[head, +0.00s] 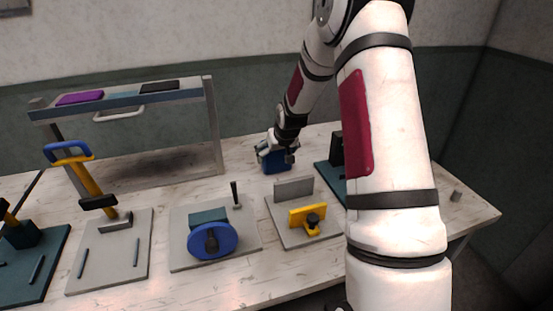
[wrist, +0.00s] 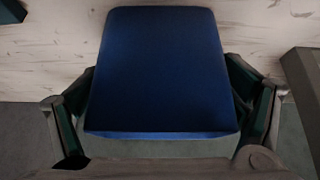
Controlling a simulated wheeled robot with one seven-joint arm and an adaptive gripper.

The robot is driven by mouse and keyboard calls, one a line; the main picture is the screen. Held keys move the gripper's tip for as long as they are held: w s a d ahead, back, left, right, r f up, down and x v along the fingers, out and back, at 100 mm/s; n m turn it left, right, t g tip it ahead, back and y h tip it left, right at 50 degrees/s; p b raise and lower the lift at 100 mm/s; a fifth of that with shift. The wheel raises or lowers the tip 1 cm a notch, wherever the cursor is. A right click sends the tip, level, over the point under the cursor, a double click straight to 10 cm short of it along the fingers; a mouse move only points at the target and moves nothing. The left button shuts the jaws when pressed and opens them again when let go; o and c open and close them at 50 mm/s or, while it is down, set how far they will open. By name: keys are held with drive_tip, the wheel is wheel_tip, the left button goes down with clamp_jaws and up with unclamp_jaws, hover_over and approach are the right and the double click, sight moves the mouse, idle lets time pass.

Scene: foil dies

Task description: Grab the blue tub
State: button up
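The blue tub (head: 277,164) is at the back of the white wooden table, right of the raised rack. In the wrist view the tub (wrist: 160,70) fills the middle, its broad blue face towards the camera. My gripper (head: 276,152) is over the tub, with its fingers reaching down on both sides. In the wrist view the fingers (wrist: 161,80) appear to press against the left and right sides of the tub. The fingertips are partly hidden by it. I cannot tell whether the tub is clear of the tabletop.
A rack (head: 130,97) with a purple pad (head: 80,98) stands to the left. In front are plates with a yellow lever (head: 88,183), a blue wheel (head: 212,241) and a yellow clamp (head: 307,217). A dark fixture (head: 328,177) stands close right of the tub, partly behind my arm.

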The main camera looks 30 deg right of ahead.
drive_tip(key=shift+f, duration=0.1)
drive_tip(key=shift+c, duration=1.1)
drive_tip(key=shift+s, duration=0.1)
